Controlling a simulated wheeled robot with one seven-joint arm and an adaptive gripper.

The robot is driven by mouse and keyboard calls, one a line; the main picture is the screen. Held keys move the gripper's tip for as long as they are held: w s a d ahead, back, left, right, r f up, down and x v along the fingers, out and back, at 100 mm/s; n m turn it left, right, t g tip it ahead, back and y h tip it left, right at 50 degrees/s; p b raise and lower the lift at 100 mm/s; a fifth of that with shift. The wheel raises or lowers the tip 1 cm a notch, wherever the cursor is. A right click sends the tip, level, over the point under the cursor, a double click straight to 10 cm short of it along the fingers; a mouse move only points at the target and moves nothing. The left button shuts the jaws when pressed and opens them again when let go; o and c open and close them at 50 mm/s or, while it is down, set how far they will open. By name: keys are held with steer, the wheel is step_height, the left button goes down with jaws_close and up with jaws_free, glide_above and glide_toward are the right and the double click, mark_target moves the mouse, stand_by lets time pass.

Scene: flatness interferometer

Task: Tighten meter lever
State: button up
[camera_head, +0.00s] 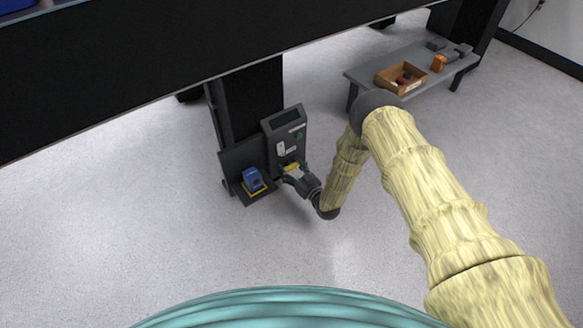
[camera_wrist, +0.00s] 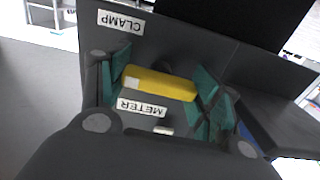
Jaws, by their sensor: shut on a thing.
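The yellow meter lever (camera_wrist: 160,84) sits on the dark panel just above the METER label (camera_wrist: 142,108) in the wrist view. My gripper (camera_wrist: 158,86) is shut on the lever, with a green finger pad at each end of it. In the head view the yellow lever (camera_head: 292,168) shows at the lower part of the grey meter box (camera_head: 285,130), and my gripper (camera_head: 288,176) reaches it from the lower right. The fingers hide part of the lever there.
A blue device with a yellow base (camera_head: 253,180) stands on a dark bracket left of the box. A CLAMP label (camera_wrist: 121,21) is on the panel. A grey bench (camera_head: 420,65) with a wooden tray (camera_head: 385,84) stands at the upper right. A black beam (camera_head: 150,75) crosses above.

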steer(key=shift+d, duration=0.1)
steer(key=o, duration=1)
steer(key=shift+s, duration=0.1)
steer(key=v, duration=1.1)
steer(key=shift+s+d, duration=0.25)
